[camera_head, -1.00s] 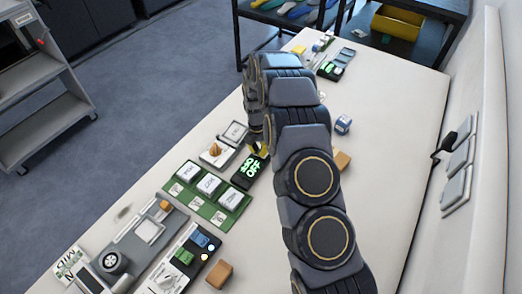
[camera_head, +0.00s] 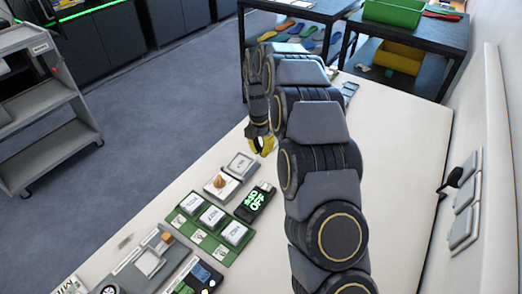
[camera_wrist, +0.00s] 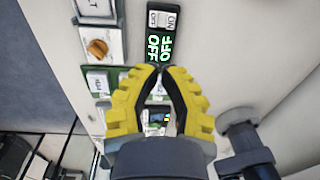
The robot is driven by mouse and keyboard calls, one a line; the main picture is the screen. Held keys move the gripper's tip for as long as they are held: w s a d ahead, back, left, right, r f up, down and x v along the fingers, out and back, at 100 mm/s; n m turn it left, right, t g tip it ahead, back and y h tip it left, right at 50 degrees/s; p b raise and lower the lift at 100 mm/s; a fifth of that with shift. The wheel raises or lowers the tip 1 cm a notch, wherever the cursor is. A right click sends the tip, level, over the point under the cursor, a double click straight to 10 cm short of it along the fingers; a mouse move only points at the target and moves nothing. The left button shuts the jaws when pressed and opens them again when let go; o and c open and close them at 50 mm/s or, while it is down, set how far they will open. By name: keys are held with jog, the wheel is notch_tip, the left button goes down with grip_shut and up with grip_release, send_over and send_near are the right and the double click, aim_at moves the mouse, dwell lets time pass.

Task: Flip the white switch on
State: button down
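The white switch (camera_wrist: 162,19), a rocker marked ON and OFF, sits at the end of a black box. It also shows small in the head view (camera_head: 265,187). The box's display (camera_wrist: 160,47) glows green and reads OFF; it is also lit in the head view (camera_head: 253,201). My gripper (camera_wrist: 160,70) has yellow fingers whose tips are together, with nothing held between them. In the wrist view the tips lie just below the display, apart from the switch in the picture. In the head view my gripper (camera_head: 263,146) is beyond the box, above the table.
A panel with an orange knob (camera_wrist: 97,47) is left of the box. A green board (camera_head: 212,226) with several white switches lies nearer. The white table (camera_head: 395,150) is mostly clear at right. Wall switches (camera_head: 466,200) line the right side.

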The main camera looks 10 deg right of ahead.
aim_at(266, 187)
jog(key=shift+w+a+r+g+h, duration=0.25)
jog(key=shift+r+g+h, duration=0.2)
jog(key=shift+g+h, duration=0.05)
jog(key=f, duration=0.4)
jog(key=s+d+f, duration=0.1)
jog(key=f, duration=0.9)
jog(key=shift+s+d, duration=0.35)
jog(key=shift+s, duration=0.05)
